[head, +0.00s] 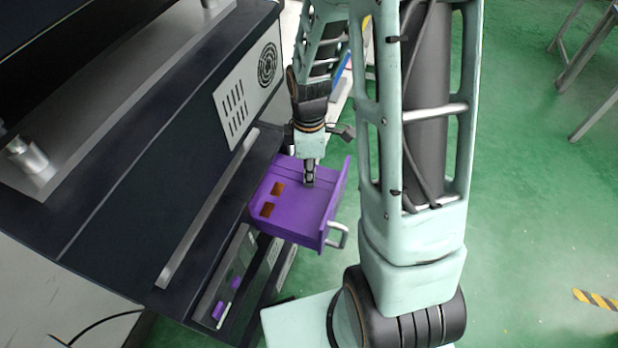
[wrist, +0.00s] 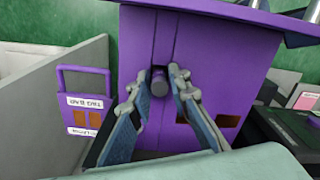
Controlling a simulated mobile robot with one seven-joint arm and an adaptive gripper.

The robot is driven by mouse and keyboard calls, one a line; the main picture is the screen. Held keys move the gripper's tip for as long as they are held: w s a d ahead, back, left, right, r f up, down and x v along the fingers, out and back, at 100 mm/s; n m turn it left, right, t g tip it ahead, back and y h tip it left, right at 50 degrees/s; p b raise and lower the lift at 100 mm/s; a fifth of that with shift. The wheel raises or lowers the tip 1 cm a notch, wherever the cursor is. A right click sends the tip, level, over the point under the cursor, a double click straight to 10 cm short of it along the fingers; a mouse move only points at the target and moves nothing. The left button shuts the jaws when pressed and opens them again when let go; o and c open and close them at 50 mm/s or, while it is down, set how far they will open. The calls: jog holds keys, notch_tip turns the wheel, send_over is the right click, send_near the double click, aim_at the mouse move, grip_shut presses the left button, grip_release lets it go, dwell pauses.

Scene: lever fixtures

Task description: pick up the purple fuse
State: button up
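In the wrist view, a dark purple cylinder (wrist: 159,82), which looks like the purple fuse, lies between the tips of my gripper (wrist: 158,86). It is end-on to the camera, against a dark recess in a purple drawer-like housing (wrist: 220,55). The two fingers stand apart, one on either side of it. Whether they touch it is not clear. In the head view, my gripper (head: 310,180) points down into the purple housing (head: 295,215), and the fuse cannot be made out there.
The housing juts out of a dark cabinet (head: 140,170) and has a light handle (head: 337,237). Orange-brown patches (head: 278,188) mark its face. A smaller purple handled part (wrist: 85,95) with white labels is at left in the wrist view. Green floor (head: 530,190) is open on the right.

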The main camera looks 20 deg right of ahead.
grip_shut()
jog(key=shift+r, duration=0.2)
